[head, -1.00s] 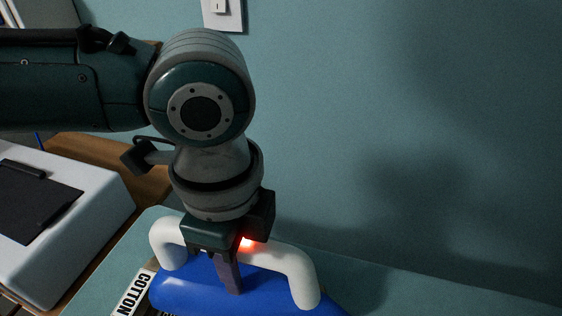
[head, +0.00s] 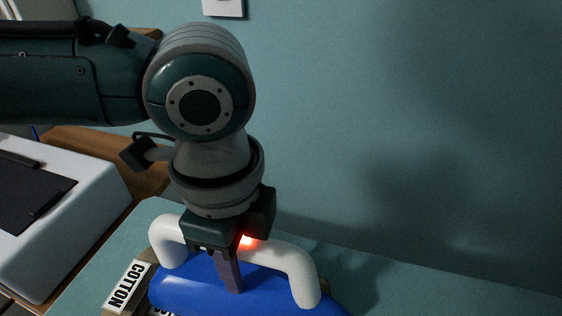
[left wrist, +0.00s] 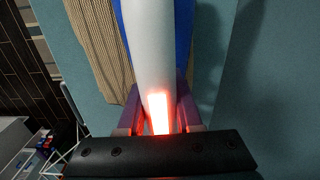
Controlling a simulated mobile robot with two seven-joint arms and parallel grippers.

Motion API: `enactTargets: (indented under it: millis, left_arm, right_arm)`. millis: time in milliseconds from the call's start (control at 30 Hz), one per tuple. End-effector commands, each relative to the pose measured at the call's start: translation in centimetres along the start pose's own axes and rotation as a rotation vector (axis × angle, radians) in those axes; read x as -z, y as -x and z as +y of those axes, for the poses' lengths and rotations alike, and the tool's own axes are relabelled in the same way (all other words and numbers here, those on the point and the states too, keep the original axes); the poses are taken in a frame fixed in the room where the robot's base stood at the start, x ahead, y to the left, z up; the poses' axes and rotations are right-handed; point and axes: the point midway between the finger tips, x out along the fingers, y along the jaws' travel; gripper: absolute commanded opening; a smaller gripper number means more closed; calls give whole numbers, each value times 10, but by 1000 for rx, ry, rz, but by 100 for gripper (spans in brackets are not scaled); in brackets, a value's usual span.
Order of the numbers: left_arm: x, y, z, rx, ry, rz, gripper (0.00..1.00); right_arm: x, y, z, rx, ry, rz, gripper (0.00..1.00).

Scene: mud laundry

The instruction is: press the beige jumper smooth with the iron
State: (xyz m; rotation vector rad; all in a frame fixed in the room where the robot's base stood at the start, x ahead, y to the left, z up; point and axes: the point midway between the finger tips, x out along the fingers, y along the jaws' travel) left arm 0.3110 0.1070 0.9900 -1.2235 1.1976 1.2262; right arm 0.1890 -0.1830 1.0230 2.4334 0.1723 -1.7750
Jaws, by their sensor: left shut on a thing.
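The iron has a blue body (head: 190,290) and a thick white handle (head: 295,268). My left gripper (head: 232,285) is shut around the handle, and a red glow shows beside its fingers. In the left wrist view the white handle (left wrist: 148,45) runs between the gripper's fingers (left wrist: 160,112), with some of the blue body (left wrist: 183,35) behind it. The beige ribbed jumper (left wrist: 95,45) lies on the teal surface beside the iron, on the left in that view. The iron's sole is hidden, so I cannot tell whether it touches the jumper. My right gripper is not in view.
A white label reading COTTON (head: 128,285) is beside the iron. The teal surface (head: 400,285) is bare to the right, against the teal wall (head: 420,100). A white appliance (head: 95,205) stands on a wooden top at left. Dark tiled floor (left wrist: 20,60) shows in the wrist view.

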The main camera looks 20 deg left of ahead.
Motion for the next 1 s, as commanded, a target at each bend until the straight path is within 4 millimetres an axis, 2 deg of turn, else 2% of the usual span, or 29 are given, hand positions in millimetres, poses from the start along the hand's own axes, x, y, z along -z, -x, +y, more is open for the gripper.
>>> enactTargets:
  millis: [1000]
  left_arm:
    - [2, -10, -2, 5, 0, 5, 0]
  right_arm:
    - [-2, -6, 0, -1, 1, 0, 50]
